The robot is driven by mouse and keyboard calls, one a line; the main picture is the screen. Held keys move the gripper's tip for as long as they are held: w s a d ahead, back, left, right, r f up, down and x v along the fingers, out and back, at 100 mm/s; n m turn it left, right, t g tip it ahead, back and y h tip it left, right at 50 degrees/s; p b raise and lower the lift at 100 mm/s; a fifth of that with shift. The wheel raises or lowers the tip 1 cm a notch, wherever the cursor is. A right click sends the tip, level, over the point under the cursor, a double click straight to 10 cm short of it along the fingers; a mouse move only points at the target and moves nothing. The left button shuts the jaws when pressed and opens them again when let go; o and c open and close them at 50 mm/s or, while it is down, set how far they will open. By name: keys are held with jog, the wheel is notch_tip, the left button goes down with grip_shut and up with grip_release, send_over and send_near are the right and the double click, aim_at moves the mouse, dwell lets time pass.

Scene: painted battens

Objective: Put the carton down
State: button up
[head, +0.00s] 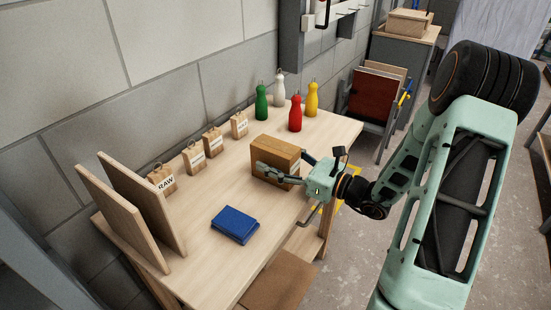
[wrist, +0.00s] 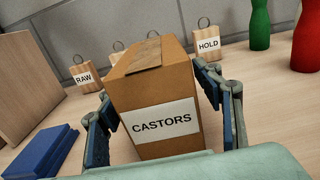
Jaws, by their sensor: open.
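The brown cardboard carton (head: 277,157) stands upright on the wooden table (head: 225,185), near its right front part. In the wrist view the carton (wrist: 152,88) fills the middle, and its white label reads CASTORS. My gripper (head: 285,170) is at the carton. In the wrist view its two fingers stand on either side of the carton, open, with a narrow gap visible on the left; contact on the right is hard to tell. The carton's underside is hidden by my gripper in the wrist view.
Wooden tag blocks, including RAW (head: 161,179) and HOLD (wrist: 207,45), line the wall side. A blue folded cloth or book (head: 235,225) lies left of the carton. Green (head: 261,103), white (head: 280,88), red (head: 296,113) and yellow (head: 311,98) bottles stand behind. Upright boards (head: 123,222) stand at the left end.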

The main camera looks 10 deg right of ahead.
jog(key=v, duration=1.2)
jog(key=shift+r, duration=0.15)
